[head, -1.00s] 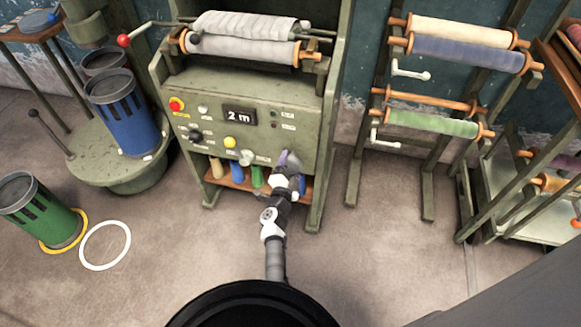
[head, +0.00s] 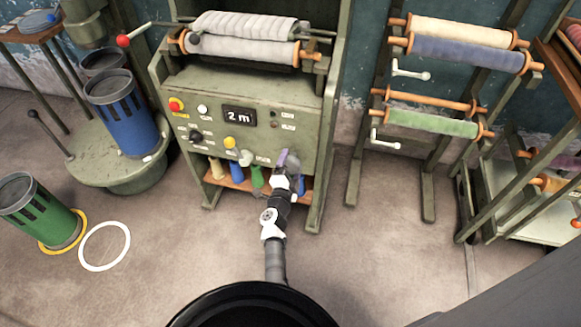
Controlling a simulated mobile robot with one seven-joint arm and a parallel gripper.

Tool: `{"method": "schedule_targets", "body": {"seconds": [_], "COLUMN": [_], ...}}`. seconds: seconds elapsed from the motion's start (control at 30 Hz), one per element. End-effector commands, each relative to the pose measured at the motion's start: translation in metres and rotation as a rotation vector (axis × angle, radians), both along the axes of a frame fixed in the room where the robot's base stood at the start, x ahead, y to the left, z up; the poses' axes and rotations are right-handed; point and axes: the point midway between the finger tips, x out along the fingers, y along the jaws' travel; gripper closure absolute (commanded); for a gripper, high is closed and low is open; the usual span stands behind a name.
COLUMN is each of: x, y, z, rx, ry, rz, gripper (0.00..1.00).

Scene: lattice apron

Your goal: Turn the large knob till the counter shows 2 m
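The green machine panel (head: 258,135) carries a dark counter (head: 239,116) that reads "2 m". A black knob (head: 196,135) is at the left of the panel, and a pale grey knob (head: 246,157) sits at its lower edge. I cannot tell for sure which is the large knob. My gripper (head: 287,161) is at the lower right of the panel, right of the pale knob and apart from it. My arm and gripper hide that part of the panel. Its fingers are small and overlap the background, so I cannot tell whether they are open or shut.
The panel also has a red button (head: 176,105), a white button (head: 203,109) and a yellow button (head: 230,143). A shelf (head: 232,182) with coloured handles is below. A cloth roll (head: 245,48) lies above. Racks with rolls (head: 432,123) stand right; blue (head: 125,115) and green canisters (head: 40,215) stand left.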

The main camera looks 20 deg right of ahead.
Motion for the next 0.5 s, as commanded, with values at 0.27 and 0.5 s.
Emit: {"method": "schedule_targets", "body": {"seconds": [0.27, 0.5], "x": [0.000, -0.021], "y": [0.000, 0.014], "z": [0.001, 0.003], "rx": [-0.001, -0.002], "ry": [-0.001, 0.003], "rz": [-0.001, 0.001], "gripper": [0.04, 0.04]}}
